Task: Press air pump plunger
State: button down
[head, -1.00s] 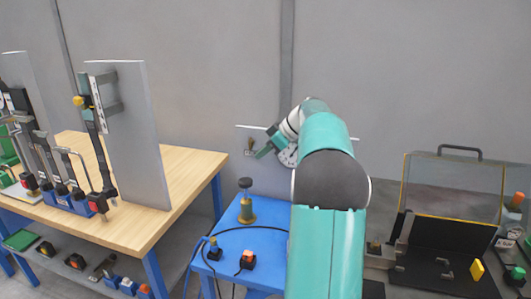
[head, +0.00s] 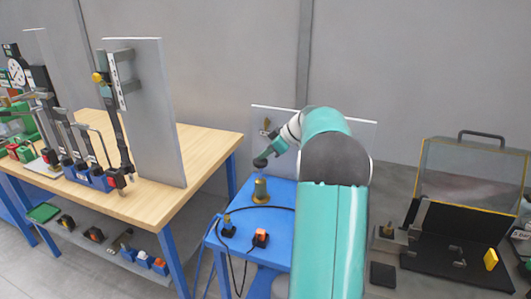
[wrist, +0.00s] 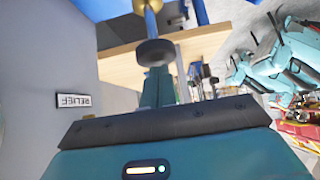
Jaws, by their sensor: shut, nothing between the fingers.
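The air pump (head: 260,190) stands on the blue table, with a brass body and a black round plunger knob (head: 260,163) on top. My gripper (head: 267,156) is shut and empty, right at the knob's upper right side in the head view. In the wrist view the shut teal fingers of my gripper (wrist: 158,78) point at the black knob (wrist: 155,52), with the pump's shaft (wrist: 151,22) beyond it. The fingertips are at or very near the knob; I cannot tell if they touch.
The blue table (head: 225,250) also holds a black cable and small switches, one orange (head: 261,236). A pale panel (head: 350,130) stands behind it. A wooden bench (head: 195,155) with tools is at left, a black case (head: 450,235) at right. The wrist view shows a RELIEF label (wrist: 73,101).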

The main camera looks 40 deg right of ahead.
notch_tip(320, 180, down, 6)
jog(key=shift+s+r, duration=0.1)
dwell(0.4)
